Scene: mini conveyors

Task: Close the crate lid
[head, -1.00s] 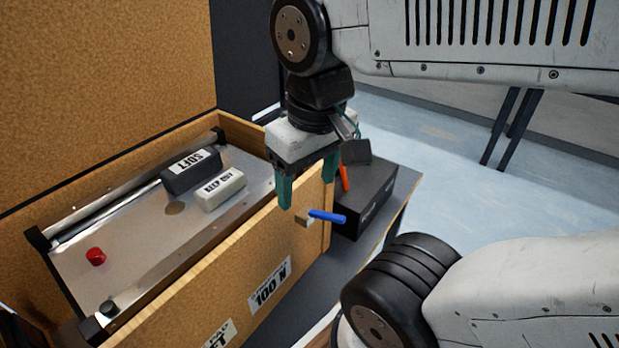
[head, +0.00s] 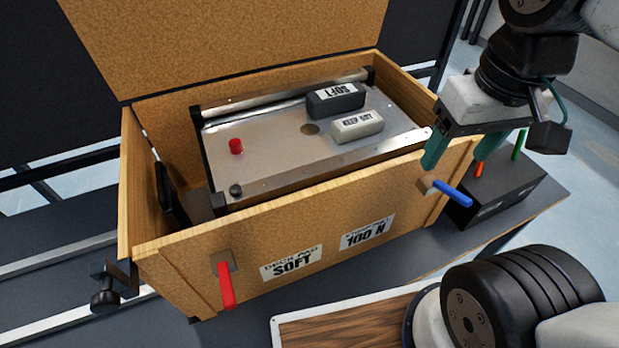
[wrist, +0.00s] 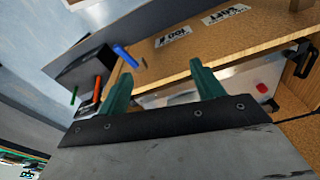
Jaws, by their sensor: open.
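The wooden crate (head: 205,268) stands on a dark bench in the head view, and its front wall also shows in the wrist view (wrist: 190,56). Its lid (head: 230,45) stands raised at the back, its top cut off by the frame. Inside is a metal deck (head: 270,145) with a dark block (head: 336,101), a white block (head: 357,126) and a red knob (head: 236,146). My gripper (head: 458,160) is open and empty at the crate's front right corner, near the blue handle (head: 453,193). Its green fingers also show in the wrist view (wrist: 160,80).
A red handle (head: 226,286) sticks out from the crate's front left. A black box (head: 510,190) with orange and green pegs stands right of the crate. A clamp (head: 108,290) sits at the left corner. A wood-topped board (head: 340,328) lies in front.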

